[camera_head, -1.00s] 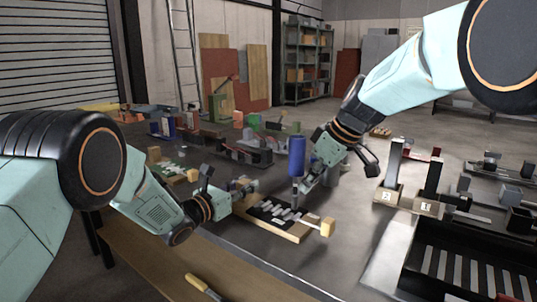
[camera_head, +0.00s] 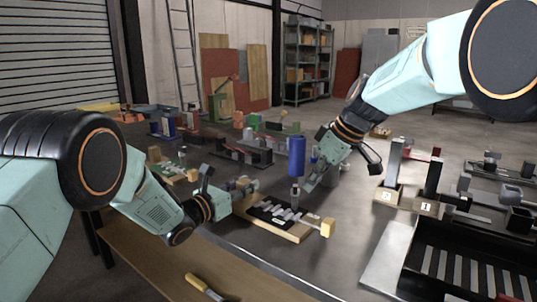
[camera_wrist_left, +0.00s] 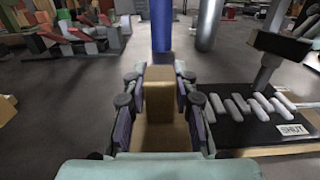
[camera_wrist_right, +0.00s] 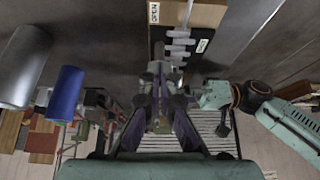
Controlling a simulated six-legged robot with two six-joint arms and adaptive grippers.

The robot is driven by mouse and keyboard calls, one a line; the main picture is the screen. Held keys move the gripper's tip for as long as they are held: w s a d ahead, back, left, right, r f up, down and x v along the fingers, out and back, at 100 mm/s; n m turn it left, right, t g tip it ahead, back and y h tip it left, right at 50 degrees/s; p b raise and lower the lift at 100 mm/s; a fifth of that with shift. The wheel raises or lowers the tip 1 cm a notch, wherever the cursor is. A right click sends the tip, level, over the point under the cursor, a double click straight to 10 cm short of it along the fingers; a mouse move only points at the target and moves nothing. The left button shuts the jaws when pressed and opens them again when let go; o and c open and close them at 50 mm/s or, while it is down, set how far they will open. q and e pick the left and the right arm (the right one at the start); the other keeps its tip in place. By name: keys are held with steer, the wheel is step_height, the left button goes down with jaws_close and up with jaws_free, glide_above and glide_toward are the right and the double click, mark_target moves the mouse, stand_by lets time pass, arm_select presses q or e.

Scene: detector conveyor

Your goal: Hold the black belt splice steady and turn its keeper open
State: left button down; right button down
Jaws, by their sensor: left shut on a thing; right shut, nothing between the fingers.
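The black belt splice (camera_head: 262,213) lies on a wooden board (camera_head: 293,236) on the grey table, with pale slats across it. A label reading SHUT (camera_wrist_left: 292,129) shows beside the slats in the left wrist view. A grey upright piece with a dark top (camera_wrist_left: 270,68), perhaps the keeper, stands over the slats. My left gripper (camera_head: 238,190) is shut on a wooden block (camera_wrist_left: 160,90) at the board's left end. My right gripper (camera_head: 311,184) is shut and empty, just right of the upright piece and apparently apart from it. In the right wrist view its fingers (camera_wrist_right: 160,80) hide part of the splice.
A blue cylinder (camera_head: 297,152) stands close behind the splice, with a silver cylinder (camera_wrist_right: 22,65) beside it. Numbered posts (camera_head: 390,178) and a black tray (camera_head: 412,258) are at the right. A yellow-handled tool (camera_head: 203,286) lies on the wooden front ledge.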

steer(key=shift+w+d, duration=0.25)
steer(key=shift+w, duration=0.4)
steer(key=shift+d, duration=0.1)
stand_by(0.4)
steer(key=shift+s+d, duration=0.15)
steer(key=shift+d, duration=0.15)
step_height(320, 180, up, 6)
stand_by(0.5)
steer(key=shift+s+a+f, duration=0.3)
steer(key=shift+s+f, duration=0.2)
steer(key=shift+f, duration=0.5)
steer(key=shift+s+a+f, duration=0.25)
steer(key=shift+s+f, duration=0.2)
steer(key=shift+f, duration=0.6)
steer(key=shift+s+a+f, duration=0.3)
steer(key=shift+s+f, duration=0.2)
steer(key=shift+f, duration=0.5)
